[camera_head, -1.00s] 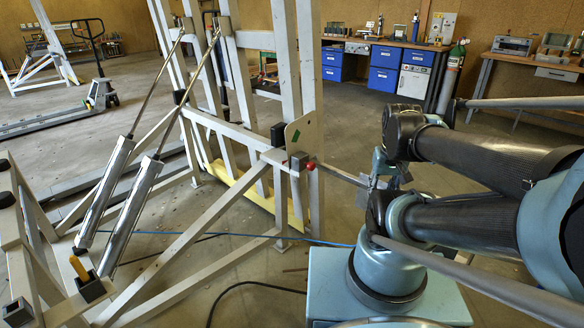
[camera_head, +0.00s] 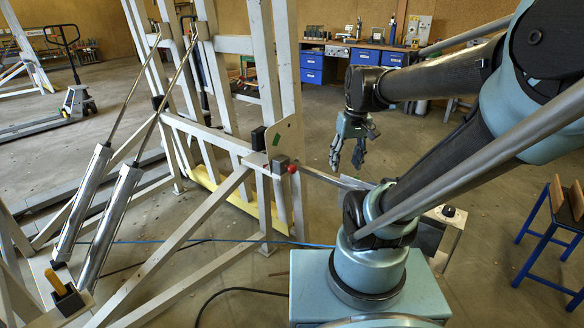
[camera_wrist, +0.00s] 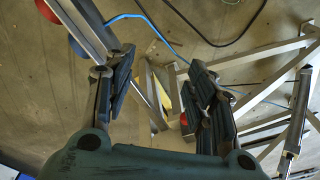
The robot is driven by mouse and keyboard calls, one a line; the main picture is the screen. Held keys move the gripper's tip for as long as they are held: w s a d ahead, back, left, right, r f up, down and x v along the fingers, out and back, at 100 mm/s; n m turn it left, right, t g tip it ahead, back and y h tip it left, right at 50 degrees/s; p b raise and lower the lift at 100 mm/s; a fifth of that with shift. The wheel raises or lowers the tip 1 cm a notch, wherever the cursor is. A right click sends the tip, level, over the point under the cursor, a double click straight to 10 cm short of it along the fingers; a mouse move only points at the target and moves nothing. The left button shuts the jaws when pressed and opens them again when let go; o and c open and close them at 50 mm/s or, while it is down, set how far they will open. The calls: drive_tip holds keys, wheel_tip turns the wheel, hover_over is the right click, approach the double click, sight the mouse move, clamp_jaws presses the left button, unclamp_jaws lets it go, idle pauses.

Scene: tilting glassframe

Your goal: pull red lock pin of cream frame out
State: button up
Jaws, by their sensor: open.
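The cream frame (camera_head: 205,133) stands left of centre in the head view. The red round end of its lock pin (camera_head: 293,168) shows beside a grey block at the right end of a horizontal beam. My gripper (camera_head: 347,163) hangs to the right of the red end, fingers down, open and empty, apart from it. In the wrist view my open fingers (camera_wrist: 160,65) frame the floor and slanting bars. A small red spot (camera_wrist: 183,118) shows by the right finger; I cannot tell whether it is the pin.
Two silver cylinders (camera_head: 110,220) slant at the frame's left. A blue hose (camera_head: 215,242) and a dark cable lie on the floor. Workbenches with blue drawers (camera_head: 312,68) line the back wall.

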drive_tip(key=w+a+r+n+g, duration=0.1)
drive_tip(key=w+a+r, duration=0.15)
drive_tip(key=w, duration=0.25)
drive_tip(key=w+a+r+n, duration=0.2)
drive_tip(key=w+a, duration=0.1)
drive_tip(key=w, duration=0.2)
drive_tip(key=n+g+y, duration=0.1)
drive_tip(key=n+g, duration=0.1)
drive_tip(key=n, duration=0.1)
approach(293, 166)
drive_tip(key=x, duration=1)
drive_tip(key=shift+w+f, duration=0.1)
drive_tip(key=shift+w, duration=0.25)
clamp_jaws()
drive_tip(key=shift+s+d+m, duration=0.15)
drive_tip(key=shift+s+d, duration=0.3)
drive_tip(key=shift+d, duration=0.2)
drive_tip(key=shift+s+d+m, duration=0.15)
drive_tip(key=shift+s+d, duration=0.25)
drive_tip(key=shift+d, duration=0.2)
unclamp_jaws()
